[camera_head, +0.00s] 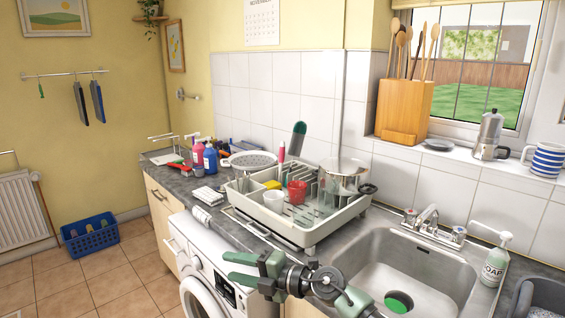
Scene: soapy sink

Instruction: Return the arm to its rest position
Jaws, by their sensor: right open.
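My right gripper (229,267) is in the lower middle of the head view, with its two green fingers pointing left. The fingers are spread apart with nothing between them. It shows in front of the counter's front edge and the washing machine (205,264), below the dish rack. The dark arm behind it comes in from the bottom, left of the sink. My left gripper is not in view.
The sink (440,268) with a tap (428,218) and a soap bottle (495,262) is at the right. A dish rack (325,229) holds a red cup (297,192), a white cup (273,201) and a pot (342,174). A blue basket (90,239) stands on the open floor at left.

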